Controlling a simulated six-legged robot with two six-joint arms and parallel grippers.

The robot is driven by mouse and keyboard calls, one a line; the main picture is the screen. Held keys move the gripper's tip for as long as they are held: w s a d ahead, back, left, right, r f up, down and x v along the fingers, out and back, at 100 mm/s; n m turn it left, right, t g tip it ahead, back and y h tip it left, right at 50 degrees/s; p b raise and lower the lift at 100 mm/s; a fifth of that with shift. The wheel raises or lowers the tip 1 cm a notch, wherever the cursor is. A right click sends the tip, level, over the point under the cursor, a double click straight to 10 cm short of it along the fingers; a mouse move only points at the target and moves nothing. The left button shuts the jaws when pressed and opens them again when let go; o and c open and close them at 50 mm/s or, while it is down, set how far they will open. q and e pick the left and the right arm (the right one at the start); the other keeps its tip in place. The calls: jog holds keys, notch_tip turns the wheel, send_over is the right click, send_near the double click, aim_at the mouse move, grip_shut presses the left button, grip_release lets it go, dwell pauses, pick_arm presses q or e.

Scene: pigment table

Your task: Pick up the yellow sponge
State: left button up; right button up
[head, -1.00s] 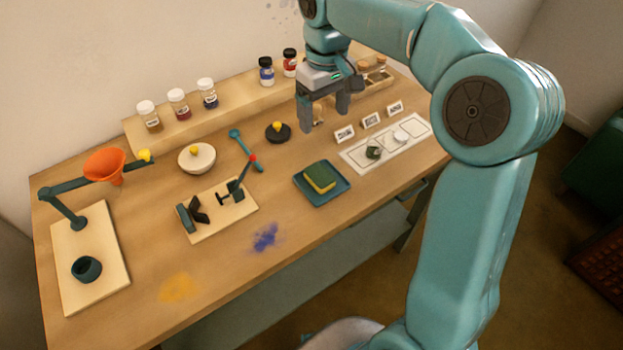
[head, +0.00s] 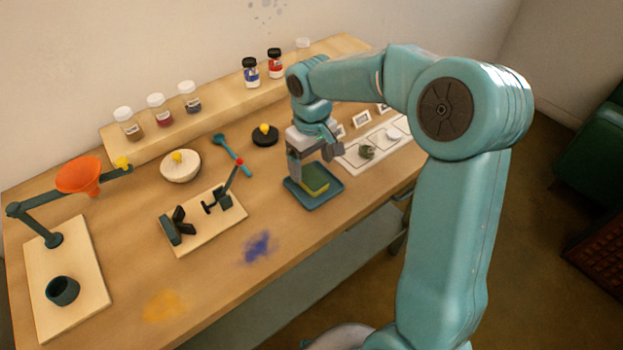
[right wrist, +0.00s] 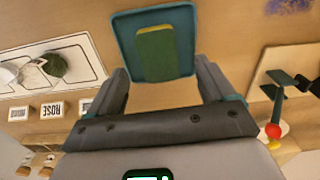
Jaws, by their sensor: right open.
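The yellow sponge (head: 314,180) has a green layer and lies in a teal square tray (head: 325,196) on the table. My right gripper (head: 312,170) is open and points down, just above and behind the sponge, partly in front of it in the head view. In the right wrist view the sponge (right wrist: 155,52) lies in the tray (right wrist: 124,35), beyond and between the open fingers (right wrist: 163,85). Nothing is between the fingers. My left gripper is not in view.
A white panel (head: 352,160) with small dark and pale lumps lies right of the tray, with label cards (head: 362,119) behind. A clamp board (head: 185,245) stands left. Blue powder (head: 257,246) marks the clear front area.

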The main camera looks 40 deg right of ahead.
aim_at(311, 176)
notch_tip(311, 176, down, 3)
jog(key=shift+w+d+f, duration=0.1)
jog(key=shift+d+f, duration=0.05)
jog(key=shift+f, duration=0.4)
jog(key=c, duration=1.1)
jog(key=shift+r, duration=0.1)
notch_tip(311, 176, up, 20)
jog(key=shift+f+p, duration=0.1)
jog(key=shift+p, duration=0.9)
